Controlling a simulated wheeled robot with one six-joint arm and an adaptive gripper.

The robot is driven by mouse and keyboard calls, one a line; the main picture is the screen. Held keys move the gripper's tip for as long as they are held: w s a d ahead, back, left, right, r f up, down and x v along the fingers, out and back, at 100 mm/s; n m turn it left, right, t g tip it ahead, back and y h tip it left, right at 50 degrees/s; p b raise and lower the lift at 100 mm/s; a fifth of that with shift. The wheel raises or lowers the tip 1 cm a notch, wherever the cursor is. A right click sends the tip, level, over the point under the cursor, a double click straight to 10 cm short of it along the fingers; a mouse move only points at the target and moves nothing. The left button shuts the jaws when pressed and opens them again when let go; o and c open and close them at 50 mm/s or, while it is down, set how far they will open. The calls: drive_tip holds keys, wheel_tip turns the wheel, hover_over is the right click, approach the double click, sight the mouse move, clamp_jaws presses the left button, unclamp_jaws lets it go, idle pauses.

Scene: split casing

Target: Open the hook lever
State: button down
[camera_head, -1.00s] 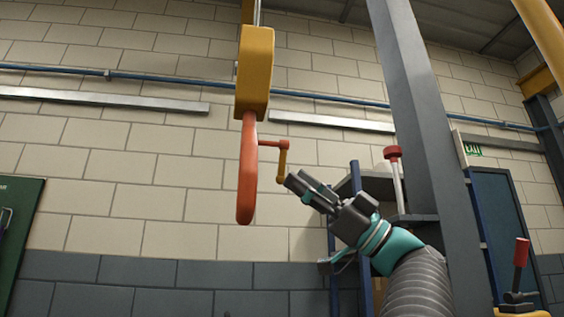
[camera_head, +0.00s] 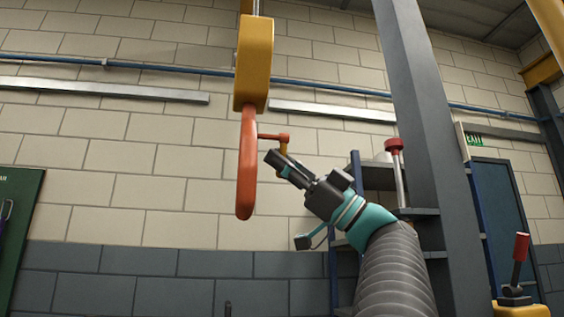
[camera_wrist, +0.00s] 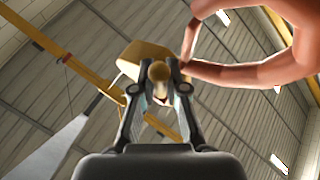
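The orange-red hook (camera_head: 246,170) hangs below a yellow block (camera_head: 254,65). The hook lever (camera_head: 271,137) is a short red arm pointing right from the hook's upper part, with a yellow handle (camera_head: 284,147) hanging from its end. My gripper (camera_head: 276,160) is at this handle and hides its lower part. In the wrist view the handle's round yellow end (camera_wrist: 159,72) fills the narrow gap between my fingertips, which look shut on it. The hook (camera_wrist: 255,70) curves across the upper right there.
A grey steel column (camera_head: 412,120) and a shelf (camera_head: 385,178) stand behind my arm to the right. A red-handled lever on a yellow base (camera_head: 520,262) is at the lower right. Left of the hook is open space before the brick wall.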

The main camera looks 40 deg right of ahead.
drive_tip(key=shift+s+a+f+m+h, duration=0.15)
drive_tip(key=shift+m+h, duration=0.25)
drive_tip(key=shift+m, duration=0.3)
drive_tip(key=shift+s+f+m+t+h+b, duration=0.15)
drive_tip(key=shift+m+t+h+b, duration=0.4)
drive_tip(key=shift+m+h, duration=0.45)
drive_tip(key=shift+s+a+r+m+g+h+p, duration=0.15)
drive_tip(key=shift+s+a+m+h+p, duration=0.25)
drive_tip(key=shift+m+h, duration=1.45)
drive_tip(key=shift+s+a+m+g+h+p, duration=0.15)
drive_tip(key=shift+s+m+h+p, duration=0.3)
drive_tip(key=shift+m+h, duration=1.4)
drive_tip(key=shift+s+a+r+m+g+h+p, duration=0.2)
drive_tip(key=shift+s+m+h, duration=0.55)
drive_tip(key=shift+m, duration=2.05)
drive_tip(key=shift+w+a+f, duration=0.15)
drive_tip(key=c, duration=1.2)
unclamp_jaws()
